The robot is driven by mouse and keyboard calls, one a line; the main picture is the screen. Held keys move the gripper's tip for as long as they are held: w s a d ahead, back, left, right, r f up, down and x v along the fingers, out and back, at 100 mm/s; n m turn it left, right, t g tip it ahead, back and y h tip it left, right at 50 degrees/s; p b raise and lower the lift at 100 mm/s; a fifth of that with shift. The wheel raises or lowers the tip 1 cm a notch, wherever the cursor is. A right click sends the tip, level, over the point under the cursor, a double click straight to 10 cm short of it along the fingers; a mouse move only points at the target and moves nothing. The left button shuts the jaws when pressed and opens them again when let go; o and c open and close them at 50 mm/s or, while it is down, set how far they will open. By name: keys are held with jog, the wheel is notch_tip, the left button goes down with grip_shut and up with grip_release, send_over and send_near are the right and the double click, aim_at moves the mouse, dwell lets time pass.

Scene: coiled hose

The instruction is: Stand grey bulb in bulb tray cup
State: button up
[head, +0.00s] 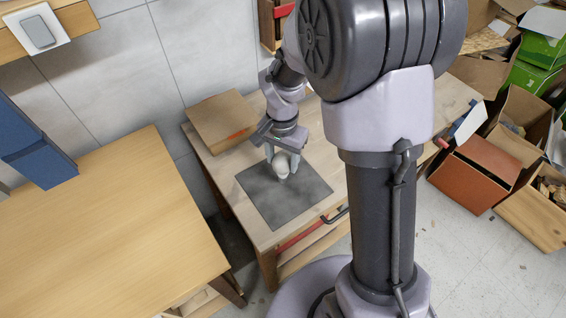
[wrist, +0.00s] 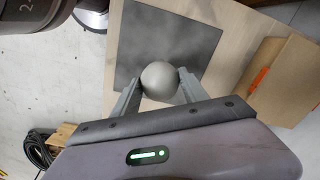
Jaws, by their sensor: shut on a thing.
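The grey bulb (wrist: 160,78) shows as a smooth round end between the two fingers of my gripper (wrist: 159,84) in the wrist view. My gripper is shut on it, with one finger on each side. In the head view the bulb (head: 283,166) hangs below my gripper (head: 282,160), over a dark grey square (head: 262,202) on the wooden table. I cannot tell whether the bulb's lower end touches the square. No tray cup can be made out in either view.
A cardboard box (head: 221,119) lies on the table behind the square. A larger wooden table (head: 110,230) stands to the left. Open cartons (head: 482,172) clutter the right. A dark coiled hose (wrist: 38,148) shows low in the wrist view. Bare tabletop surrounds the square.

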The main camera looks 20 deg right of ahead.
jog(key=shift+w+d+f, duration=0.15)
jog(key=shift+w+d, duration=0.1)
jog(key=shift+w, duration=0.2)
notch_tip(320, 180, down, 4)
jog(key=shift+w+r+b, duration=0.1)
jog(key=shift+r+b, duration=0.15)
jog(key=shift+b, duration=0.75)
jog(key=shift+r, duration=0.15)
jog(key=o, duration=1.5)
jog(key=shift+f, duration=0.2)
jog(key=shift+o, duration=0.2)
